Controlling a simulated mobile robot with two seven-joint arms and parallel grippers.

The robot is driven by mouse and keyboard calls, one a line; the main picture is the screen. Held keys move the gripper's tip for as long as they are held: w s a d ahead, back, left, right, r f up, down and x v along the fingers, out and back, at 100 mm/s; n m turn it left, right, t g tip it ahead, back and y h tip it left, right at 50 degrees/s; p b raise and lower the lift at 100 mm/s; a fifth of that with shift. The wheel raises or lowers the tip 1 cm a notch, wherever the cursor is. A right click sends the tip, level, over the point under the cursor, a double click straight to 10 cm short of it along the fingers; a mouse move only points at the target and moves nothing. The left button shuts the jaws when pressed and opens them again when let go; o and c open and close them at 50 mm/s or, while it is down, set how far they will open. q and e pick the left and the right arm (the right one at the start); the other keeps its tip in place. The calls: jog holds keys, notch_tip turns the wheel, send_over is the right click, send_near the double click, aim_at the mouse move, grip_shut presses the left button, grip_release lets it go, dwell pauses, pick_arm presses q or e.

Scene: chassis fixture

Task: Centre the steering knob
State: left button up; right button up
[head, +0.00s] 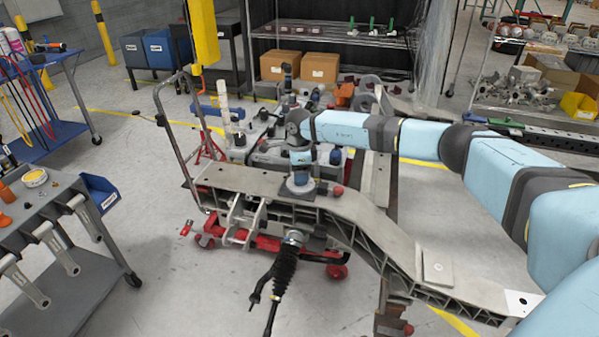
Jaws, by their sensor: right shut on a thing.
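My right arm comes in from the right, and its gripper (299,179) points down onto the top of the grey metal chassis rail (237,179). The gripper is shut on a small round piece at the rail top, which I take to be the steering knob (297,189). The jaws hide most of it, so I cannot tell how it is turned. A black ribbed boot with a rod (286,267) hangs from the rail's front side, below the gripper. My left gripper is not in view.
A red ball-shaped part (338,191) sits just right of the gripper. A grey cart (62,220) stands at the left, and a blue tool cart (62,128) behind it. Cardboard boxes (319,67) stand at the back. Open floor lies between cart and chassis.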

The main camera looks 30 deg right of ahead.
jog(key=m, duration=0.3)
jog(key=shift+p, duration=0.35)
jog(key=m, duration=0.4)
jog(key=shift+w+r+p, duration=0.1)
jog(key=shift+p, duration=0.3)
jog(key=m+p, duration=0.1)
jog(key=m, duration=0.4)
jog(key=shift+d+p, duration=0.15)
jog(key=shift+p, duration=0.15)
jog(key=m+p, duration=0.2)
jog(key=m, duration=0.4)
jog(key=shift+d, duration=0.1)
jog(key=shift+m+p, duration=0.35)
jog(key=shift+m, duration=0.85)
jog(key=o, duration=0.9)
